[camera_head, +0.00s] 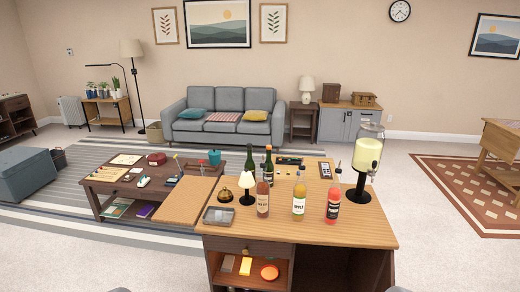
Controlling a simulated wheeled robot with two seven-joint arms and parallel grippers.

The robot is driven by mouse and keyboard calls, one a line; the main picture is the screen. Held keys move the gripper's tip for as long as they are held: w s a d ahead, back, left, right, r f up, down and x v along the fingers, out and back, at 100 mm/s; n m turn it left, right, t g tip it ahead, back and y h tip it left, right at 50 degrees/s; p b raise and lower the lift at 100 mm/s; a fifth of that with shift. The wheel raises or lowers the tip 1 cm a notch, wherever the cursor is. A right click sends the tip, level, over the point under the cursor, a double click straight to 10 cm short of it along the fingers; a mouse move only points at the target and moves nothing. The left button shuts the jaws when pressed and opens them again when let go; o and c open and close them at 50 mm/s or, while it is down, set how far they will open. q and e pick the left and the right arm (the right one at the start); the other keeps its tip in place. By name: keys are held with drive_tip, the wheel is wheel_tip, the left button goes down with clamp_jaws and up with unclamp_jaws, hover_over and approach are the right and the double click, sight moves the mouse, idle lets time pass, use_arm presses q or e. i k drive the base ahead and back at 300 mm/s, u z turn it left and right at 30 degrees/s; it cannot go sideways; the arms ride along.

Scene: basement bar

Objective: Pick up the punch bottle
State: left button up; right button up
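The red bottle (333,205) with a black cap stands upright near the front of the wooden bar counter (345,232). Its colour fits punch, but its label is too small to read surely. It is the rightmost of three labelled bottles in a row. A pale yellow bottle (299,202) stands to its left, and an amber-pink bottle (263,200) stands further left. All three are apart from each other. Neither of my grippers shows in the head view. Only small grey shapes touch the bottom edge, and I cannot tell what they are.
A drink dispenser (368,160) on a black stand is behind right of the red bottle. Two dark green bottles (250,168), a small lamp (247,184) and a grey tray (218,216) are on the left. The counter's front right is clear.

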sight(334, 193)
drive_tip(key=u, duration=2.05)
drive_tip(key=k, duration=1.4)
drive_tip(key=z, duration=2.25)
drive_tip(key=i, duration=0.5)
drive_tip(key=z, duration=0.05)
